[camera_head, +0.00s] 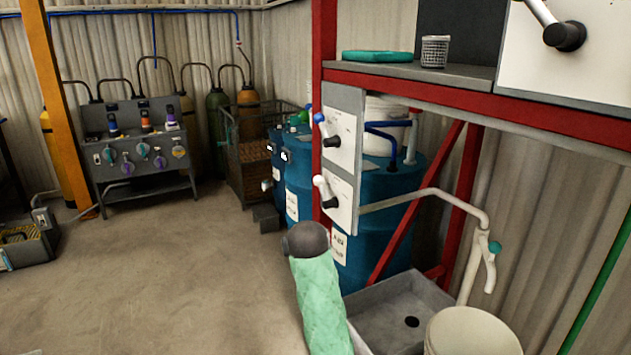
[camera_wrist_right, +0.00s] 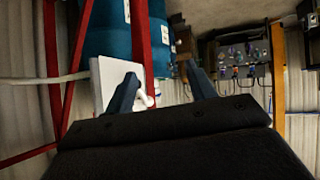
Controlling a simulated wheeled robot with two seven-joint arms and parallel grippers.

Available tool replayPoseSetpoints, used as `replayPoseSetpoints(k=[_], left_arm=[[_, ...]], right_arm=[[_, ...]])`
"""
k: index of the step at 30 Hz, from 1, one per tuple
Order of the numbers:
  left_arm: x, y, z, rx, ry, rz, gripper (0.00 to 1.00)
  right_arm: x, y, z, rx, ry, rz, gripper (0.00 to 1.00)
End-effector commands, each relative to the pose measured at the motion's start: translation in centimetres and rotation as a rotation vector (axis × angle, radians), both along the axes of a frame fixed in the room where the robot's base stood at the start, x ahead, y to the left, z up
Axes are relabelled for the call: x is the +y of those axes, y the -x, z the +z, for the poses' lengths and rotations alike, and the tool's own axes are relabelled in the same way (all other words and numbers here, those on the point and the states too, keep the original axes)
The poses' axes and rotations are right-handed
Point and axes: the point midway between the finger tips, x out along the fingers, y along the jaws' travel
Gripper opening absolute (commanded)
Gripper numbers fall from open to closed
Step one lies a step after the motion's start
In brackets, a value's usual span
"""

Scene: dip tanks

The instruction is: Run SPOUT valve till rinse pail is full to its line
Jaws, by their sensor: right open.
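A lower white valve panel (camera_head: 340,204) carries a lever with a white knob (camera_head: 319,181); its label is unreadable. A pale pipe runs from beside this panel to a downturned spout (camera_head: 490,272) at the right. A cream pail (camera_head: 472,333) stands below the spout, cut by the bottom edge; its fill line and level cannot be made out. My right gripper (camera_wrist_right: 161,80) is open. In the right wrist view the white lever (camera_wrist_right: 147,99) shows between its fingers, nearer the left one; contact cannot be told. My left gripper is not in view.
An upper panel (camera_head: 341,136) has a blue-knobbed lever. A grey basin (camera_head: 385,310) with a drain hole lies beside the pail. Red posts and braces (camera_head: 415,200) and blue drums (camera_head: 385,235) stand close behind.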

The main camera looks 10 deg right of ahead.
Motion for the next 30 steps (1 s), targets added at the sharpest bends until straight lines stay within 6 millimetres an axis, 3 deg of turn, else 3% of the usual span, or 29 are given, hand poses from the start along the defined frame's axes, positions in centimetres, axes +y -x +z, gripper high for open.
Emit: replayPoseSetpoints(k=[1,3,10,14,21,26,30], left_arm=[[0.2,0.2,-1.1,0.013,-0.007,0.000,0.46],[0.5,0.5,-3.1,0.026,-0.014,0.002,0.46],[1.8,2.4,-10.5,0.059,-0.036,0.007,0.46],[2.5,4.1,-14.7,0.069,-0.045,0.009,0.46],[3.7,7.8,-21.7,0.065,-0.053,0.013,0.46],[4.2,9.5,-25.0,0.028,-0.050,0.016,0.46],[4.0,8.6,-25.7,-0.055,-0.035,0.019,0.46]], right_arm=[[-0.1,-1.8,2.1,-0.020,0.013,-0.032,0.55],[-0.4,-4.1,3.9,-0.047,0.035,-0.082,0.55],[-1.7,-10.5,8.1,-0.131,0.122,-0.262,0.55],[-2.3,-13.0,7.9,-0.168,0.184,-0.350,0.55],[-3.3,-16.2,4.2,-0.244,0.319,-0.470,0.55],[-3.6,-17.7,3.0,-0.341,0.398,-0.515,0.55],[-3.5,-18.3,4.3,-0.468,0.407,-0.535,0.55]])
